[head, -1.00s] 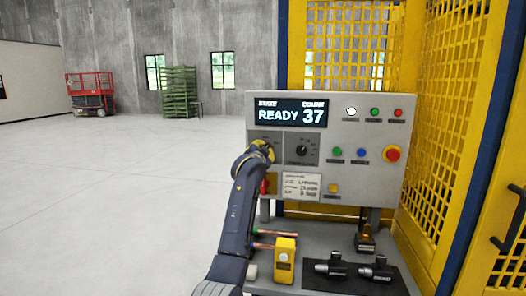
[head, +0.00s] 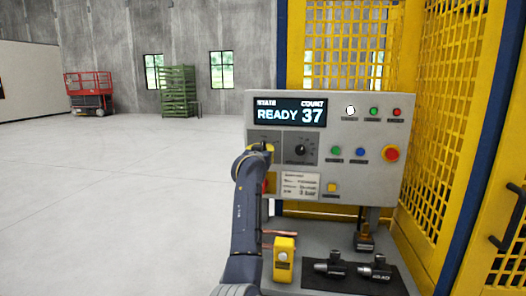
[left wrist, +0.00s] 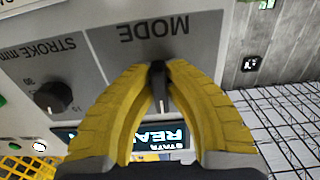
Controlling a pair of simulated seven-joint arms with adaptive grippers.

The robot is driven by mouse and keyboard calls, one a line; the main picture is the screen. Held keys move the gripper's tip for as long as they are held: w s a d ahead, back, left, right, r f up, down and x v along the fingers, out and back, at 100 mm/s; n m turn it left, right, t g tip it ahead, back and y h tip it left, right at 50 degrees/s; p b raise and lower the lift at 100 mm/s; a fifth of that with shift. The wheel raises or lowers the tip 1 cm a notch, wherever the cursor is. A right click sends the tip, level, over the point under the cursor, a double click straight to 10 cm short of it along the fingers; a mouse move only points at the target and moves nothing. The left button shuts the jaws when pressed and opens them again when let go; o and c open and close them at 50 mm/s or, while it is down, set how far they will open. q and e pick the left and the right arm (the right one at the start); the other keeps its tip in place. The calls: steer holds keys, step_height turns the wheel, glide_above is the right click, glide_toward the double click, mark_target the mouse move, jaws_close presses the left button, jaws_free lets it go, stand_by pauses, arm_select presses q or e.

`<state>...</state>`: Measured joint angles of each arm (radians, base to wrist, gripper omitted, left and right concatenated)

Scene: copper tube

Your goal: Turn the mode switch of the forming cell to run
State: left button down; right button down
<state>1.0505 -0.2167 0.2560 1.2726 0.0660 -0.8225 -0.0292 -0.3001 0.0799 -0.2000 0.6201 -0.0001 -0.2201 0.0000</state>
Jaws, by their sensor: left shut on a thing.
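The forming cell's grey control panel (head: 350,178) stands upright, its display (head: 290,112) reading READY and 37. My left gripper (head: 262,147) is at the panel's left side, below the display, and covers the mode switch in the head view. In the left wrist view, the panel appears upside down with the label MODE. There the yellow fingers of my left gripper (left wrist: 159,82) are shut on the black mode switch knob (left wrist: 160,92), one finger on each side. The knob's narrow handle points roughly up and down in that picture; its exact setting cannot be read. My right gripper is not in view.
The stroke knob (head: 301,149) is close to the right of my gripper. A red emergency button (head: 391,153) and several small buttons are further right. Below are a yellow device (head: 284,258) and a dark mat (head: 350,281) with tools. Yellow mesh guarding (head: 440,150) bounds the right.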

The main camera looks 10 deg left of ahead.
arm_select(q)
steer(key=shift+n, duration=0.3)
steer(key=c, duration=1.4)
jaws_free()
steer(key=s, duration=1.2)
steer(key=shift+d, duration=0.3)
